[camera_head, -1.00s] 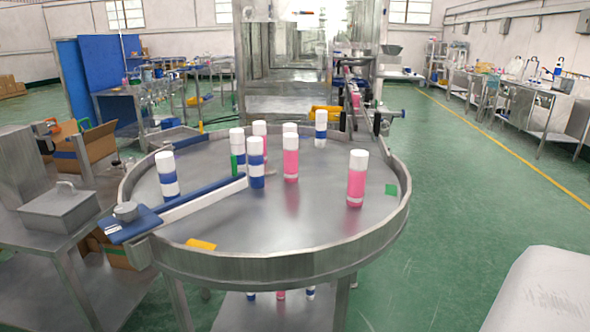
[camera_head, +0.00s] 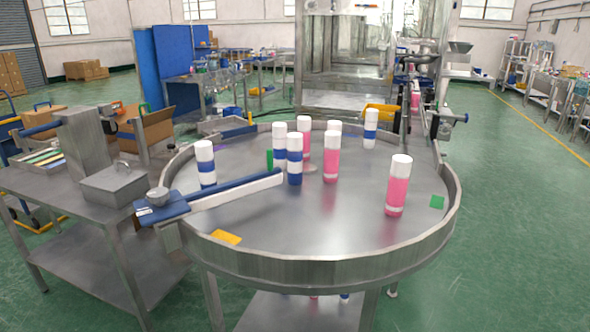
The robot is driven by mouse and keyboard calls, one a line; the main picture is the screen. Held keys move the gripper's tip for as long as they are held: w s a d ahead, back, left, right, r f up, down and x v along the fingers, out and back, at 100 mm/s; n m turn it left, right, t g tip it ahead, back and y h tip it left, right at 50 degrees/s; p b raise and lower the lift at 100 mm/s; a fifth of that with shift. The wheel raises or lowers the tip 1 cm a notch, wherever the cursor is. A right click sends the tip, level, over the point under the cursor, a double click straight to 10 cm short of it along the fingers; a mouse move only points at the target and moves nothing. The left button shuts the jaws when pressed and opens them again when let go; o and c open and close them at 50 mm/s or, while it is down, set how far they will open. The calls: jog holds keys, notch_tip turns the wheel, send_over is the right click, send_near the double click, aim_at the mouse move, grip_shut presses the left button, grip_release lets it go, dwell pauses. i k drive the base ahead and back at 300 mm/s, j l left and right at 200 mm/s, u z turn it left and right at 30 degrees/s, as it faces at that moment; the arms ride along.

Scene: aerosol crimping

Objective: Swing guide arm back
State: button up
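The guide arm is a blue and white bar (camera_head: 235,189) that reaches from a pivot with a round grey knob (camera_head: 157,196) at the left rim over the round steel turntable (camera_head: 330,265). Its free end lies near the middle left of the table, close in front of a blue and white can (camera_head: 295,160). A yellow marker (camera_head: 225,237) lies by the near left rim, and a green marker (camera_head: 437,202) by the right rim. My gripper is not in view.
Several blue-banded and pink cans (camera_head: 397,185) stand upright on the turntable. A steel side table with a lidded grey box (camera_head: 114,185) stands at the left. A conveyor (camera_head: 415,95) runs off the back right. Green floor at the right is clear.

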aim_at(178, 206)
jog(key=i+j+u, duration=0.15)
jog(key=i+j, duration=0.5)
jog(key=i+j+u, duration=0.1)
jog(key=i+j, duration=0.45)
jog(key=i, duration=0.2)
